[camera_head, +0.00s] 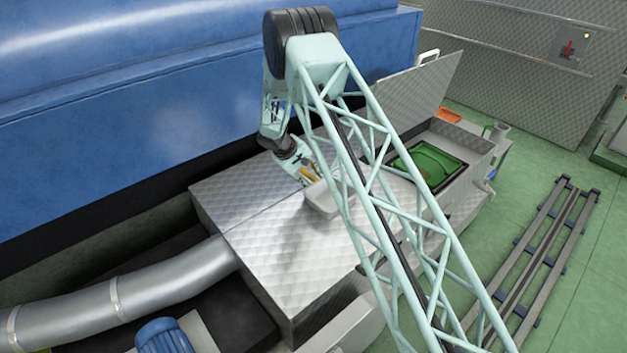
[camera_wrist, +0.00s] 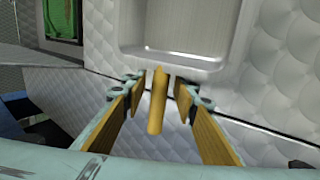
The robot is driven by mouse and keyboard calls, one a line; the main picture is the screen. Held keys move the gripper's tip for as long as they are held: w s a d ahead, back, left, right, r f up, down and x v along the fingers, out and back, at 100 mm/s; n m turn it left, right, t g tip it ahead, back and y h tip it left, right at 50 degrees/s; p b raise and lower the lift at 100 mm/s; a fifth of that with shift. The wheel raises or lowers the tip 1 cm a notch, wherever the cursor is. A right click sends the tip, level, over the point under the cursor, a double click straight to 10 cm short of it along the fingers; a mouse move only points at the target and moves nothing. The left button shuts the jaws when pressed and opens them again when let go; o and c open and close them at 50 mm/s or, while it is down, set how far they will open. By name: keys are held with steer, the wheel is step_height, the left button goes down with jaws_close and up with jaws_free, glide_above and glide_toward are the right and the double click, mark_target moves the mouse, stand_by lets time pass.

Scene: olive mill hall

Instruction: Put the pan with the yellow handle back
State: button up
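The pan (camera_head: 322,203) is a pale metal, rectangular, shallow vessel, over the quilted metal cover in the head view. The arm's lattice hides its right side. In the wrist view the pan (camera_wrist: 178,62) is at the top, and its yellow handle (camera_wrist: 157,105) points toward the camera. My gripper (camera_wrist: 159,90) has its two fingers on either side of the handle, with a narrow gap showing on each side. It looks open. In the head view my gripper (camera_head: 308,174) is at the pan's handle end. I cannot tell whether the pan rests on the cover.
The quilted metal cover (camera_head: 270,250) lies below the pan. To its right is an open box with a raised lid (camera_head: 415,85) and a green content (camera_head: 430,162). A big blue machine (camera_head: 130,100) stands behind. A silver duct (camera_head: 150,285) is front left. Rails (camera_head: 545,255) lie on the green floor.

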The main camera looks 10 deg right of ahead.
steer(key=shift+r, duration=0.15)
steer(key=p+v, duration=0.2)
steer(key=v, duration=1)
steer(key=shift+d, duration=0.1)
stand_by(0.6)
